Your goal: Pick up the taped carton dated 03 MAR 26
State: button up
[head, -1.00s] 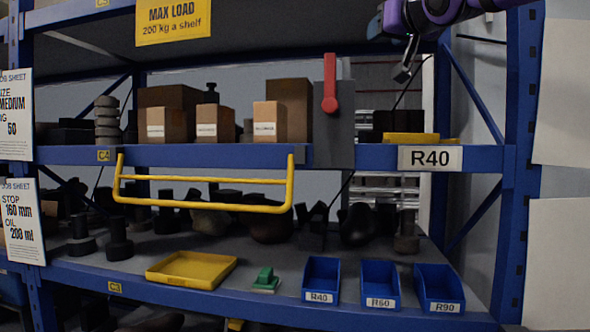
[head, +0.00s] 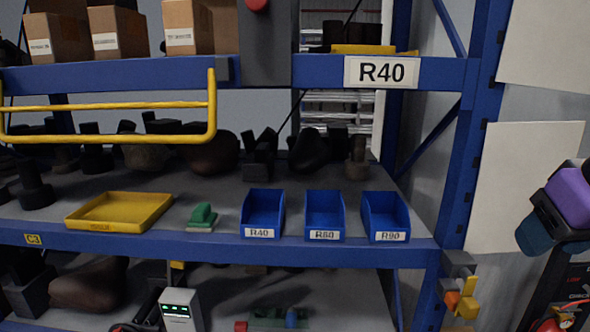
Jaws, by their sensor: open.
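Three brown cartons with white labels stand in a row on the upper shelf at the top left: a left one (head: 66,36), a middle one (head: 128,31) and a right one (head: 190,20). The right carton is cut off by the top edge of the picture. The print on the labels is too small to read, so I cannot tell which is dated 03 MAR 26. I cannot make out tape on them. A purple and black part of my arm (head: 570,195) shows at the far right, well away from the cartons. My gripper itself is not visible.
A yellow rail (head: 110,139) hangs in front of the shelf below the cartons. A dark grey upright box (head: 268,50) stands right of them. Blue bins (head: 263,215), a yellow tray (head: 90,222) and a green block (head: 203,215) sit on the lower shelf. A blue post (head: 470,150) bounds the rack.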

aim_at(53, 38)
jog(key=u, duration=1.35)
